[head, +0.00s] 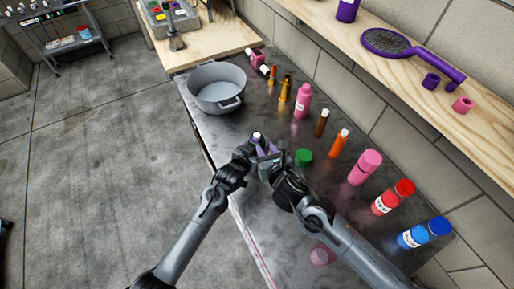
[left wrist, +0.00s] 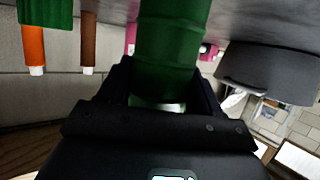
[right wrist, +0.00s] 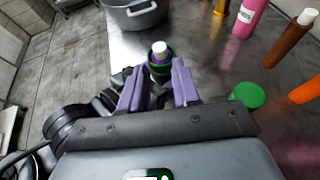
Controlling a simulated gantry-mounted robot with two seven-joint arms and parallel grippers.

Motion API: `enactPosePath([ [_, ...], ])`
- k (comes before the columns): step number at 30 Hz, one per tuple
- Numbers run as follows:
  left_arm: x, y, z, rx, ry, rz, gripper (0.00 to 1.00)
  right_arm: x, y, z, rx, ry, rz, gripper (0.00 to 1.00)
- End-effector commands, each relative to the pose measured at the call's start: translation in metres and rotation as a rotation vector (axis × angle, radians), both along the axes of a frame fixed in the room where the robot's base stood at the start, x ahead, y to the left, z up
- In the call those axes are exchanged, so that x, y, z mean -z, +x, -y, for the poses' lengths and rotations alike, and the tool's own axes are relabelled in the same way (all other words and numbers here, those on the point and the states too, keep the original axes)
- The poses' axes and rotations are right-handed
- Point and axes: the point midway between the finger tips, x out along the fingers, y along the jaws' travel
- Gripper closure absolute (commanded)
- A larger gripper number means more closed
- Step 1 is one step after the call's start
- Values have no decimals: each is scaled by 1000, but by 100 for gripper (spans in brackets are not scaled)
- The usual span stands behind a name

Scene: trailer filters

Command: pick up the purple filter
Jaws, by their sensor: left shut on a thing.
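A green bottle (left wrist: 170,45) is held between the fingers of my left gripper (left wrist: 165,80); it also shows in the right wrist view (right wrist: 160,72). At its top is a purple piece with a pale end (right wrist: 159,50), likely the purple filter; how deep it sits in the bottle is unclear. My right gripper (right wrist: 158,66) has purple fingers that are apart, on the near side of the bottle top. Nothing is clearly held between them. In the head view, both grippers meet at the bottle (head: 257,136), and the arms hide most of it.
A green cap (head: 304,157) lies on the metal table right of the grippers. Pink, brown, orange, red and blue bottles stand along the wall side. A grey pot (head: 217,88) stands at the far end. A wooden shelf (head: 420,62) holds a purple racket (head: 390,43) and small cylinders.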

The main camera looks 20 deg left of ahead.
Motion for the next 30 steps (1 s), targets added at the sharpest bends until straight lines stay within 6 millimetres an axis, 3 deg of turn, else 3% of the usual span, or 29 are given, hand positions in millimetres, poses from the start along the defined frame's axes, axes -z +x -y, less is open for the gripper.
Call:
enactPosePath([
  [6, 1, 0, 0, 0, 0, -1, 70, 9, 19, -14, 2, 2, -1, 69],
  [16, 1, 0, 0, 0, 0, -1, 70, 17, 29, -23, 2, 4, -3, 69],
  [30, 1, 0, 0, 0, 0, -1, 70, 36, 59, -46, 2, 3, -2, 69],
])
